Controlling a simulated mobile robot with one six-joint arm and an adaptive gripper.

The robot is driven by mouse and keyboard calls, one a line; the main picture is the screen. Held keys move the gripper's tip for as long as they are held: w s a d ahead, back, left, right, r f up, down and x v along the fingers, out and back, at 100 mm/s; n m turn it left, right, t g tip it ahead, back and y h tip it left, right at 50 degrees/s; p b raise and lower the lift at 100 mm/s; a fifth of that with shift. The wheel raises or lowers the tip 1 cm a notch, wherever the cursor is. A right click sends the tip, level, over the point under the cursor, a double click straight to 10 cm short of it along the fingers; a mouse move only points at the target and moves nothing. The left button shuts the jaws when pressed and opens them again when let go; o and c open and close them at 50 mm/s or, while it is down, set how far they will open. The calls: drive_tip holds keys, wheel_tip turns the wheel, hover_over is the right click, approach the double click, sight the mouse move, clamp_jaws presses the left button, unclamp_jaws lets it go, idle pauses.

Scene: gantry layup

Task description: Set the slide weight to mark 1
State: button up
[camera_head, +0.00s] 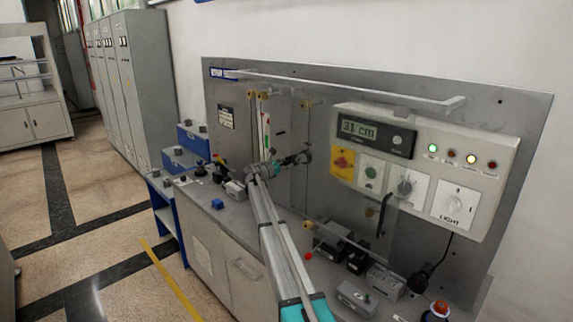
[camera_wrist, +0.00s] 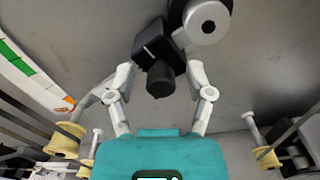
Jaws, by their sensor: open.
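My gripper (camera_head: 291,161) is in front of the upright panel in the head view, at the end of my arm. In the wrist view my gripper (camera_wrist: 160,76) is open, one finger on each side of a black block with a round black knob (camera_wrist: 159,80). A grey disc (camera_wrist: 208,22) adjoins the block. This may be the slide weight; I cannot read a label on it, nor tell whether the fingers touch it. A strip with green, white and orange bands (camera_wrist: 28,68) runs at upper left in the wrist view, and a coloured strip (camera_head: 266,130) shows on the panel. Mark 1 is not legible.
A control box (camera_head: 425,165) on the panel has a display (camera_head: 376,134) reading 31 cm, lamps and knobs. Yellow spools (camera_wrist: 66,140) with rods flank the gripper in the wrist view. Small black and grey devices (camera_head: 357,298) crowd the bench at right. Floor is clear at left.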

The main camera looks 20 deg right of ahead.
drive_tip(key=shift+v, duration=0.8)
drive_tip(key=v, duration=1)
drive_tip(key=shift+a, duration=0.15)
drive_tip(key=shift+s, duration=0.15)
drive_tip(key=s+a+f+m+g+y, duration=0.1)
drive_tip(key=s+a+f+m+y, duration=0.2)
drive_tip(key=s, duration=0.6)
drive_tip(key=s+a+f+m+g+y, duration=0.2)
drive_tip(key=s+f+m, duration=0.35)
drive_tip(key=s, duration=0.35)
drive_tip(key=s+a+f+m+g+y, duration=0.1)
drive_tip(key=s+a+f+m+y, duration=0.15)
drive_tip(key=s+f, duration=0.4)
drive_tip(key=s+a+f+m+g+y, duration=0.1)
drive_tip(key=s+a+m+y, duration=0.3)
drive_tip(key=s, duration=0.9)
drive_tip(key=s+a+f+m+g+y, duration=0.1)
drive_tip(key=s+a+f+m+y, duration=0.1)
drive_tip(key=s+a+m+y, duration=0.3)
drive_tip(key=s+a, duration=0.4)
drive_tip(key=s, duration=0.4)
drive_tip(key=shift+a+f, duration=0.2)
drive_tip(key=shift+f, duration=0.1)
drive_tip(key=shift+y, duration=0.25)
